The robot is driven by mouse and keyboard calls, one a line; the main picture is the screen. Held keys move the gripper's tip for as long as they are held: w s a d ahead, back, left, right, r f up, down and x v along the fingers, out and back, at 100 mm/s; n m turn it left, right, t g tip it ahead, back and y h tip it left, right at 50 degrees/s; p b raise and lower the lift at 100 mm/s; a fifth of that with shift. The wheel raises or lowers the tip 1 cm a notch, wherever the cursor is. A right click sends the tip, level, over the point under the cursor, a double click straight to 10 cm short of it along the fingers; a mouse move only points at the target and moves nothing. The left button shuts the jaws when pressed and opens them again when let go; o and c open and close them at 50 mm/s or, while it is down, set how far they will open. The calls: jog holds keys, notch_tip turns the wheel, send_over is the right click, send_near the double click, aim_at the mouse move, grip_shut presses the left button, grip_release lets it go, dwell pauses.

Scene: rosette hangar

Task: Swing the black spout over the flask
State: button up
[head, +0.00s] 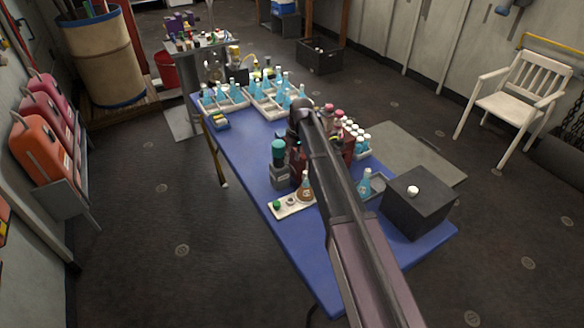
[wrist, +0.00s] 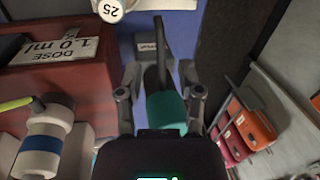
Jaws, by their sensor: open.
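The black spout (wrist: 161,48) shows in the wrist view, reaching from the teal-topped bottle (wrist: 166,112) toward the top of the picture. The teal top lies between my gripper's (wrist: 160,94) two fingers, which stand apart on either side of it. In the head view this grey bottle with its teal top (head: 278,150) stands on the table, left of my arm. The flask (head: 305,188), with brown liquid, stands on a white tray (head: 287,211) in front of the bottle. My gripper is mostly hidden in the head view, and the spout is too small to make out there.
A dark red box with a "DOSE 1.0 ml" label (wrist: 60,50) is close by at left in the wrist view. A dark grey box (head: 420,204) and a blue flask (head: 365,182) stand right of my arm. Racks of blue flasks (head: 225,103) fill the table's far end.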

jog(key=shift+s+a+f+b, duration=0.1)
jog(key=shift+f+b, duration=0.35)
jog(key=shift+f, duration=0.15)
jog(key=shift+s+a+f+b, duration=0.1)
jog(key=shift+f+b, duration=0.3)
jog(key=shift+f, duration=0.15)
grip_shut()
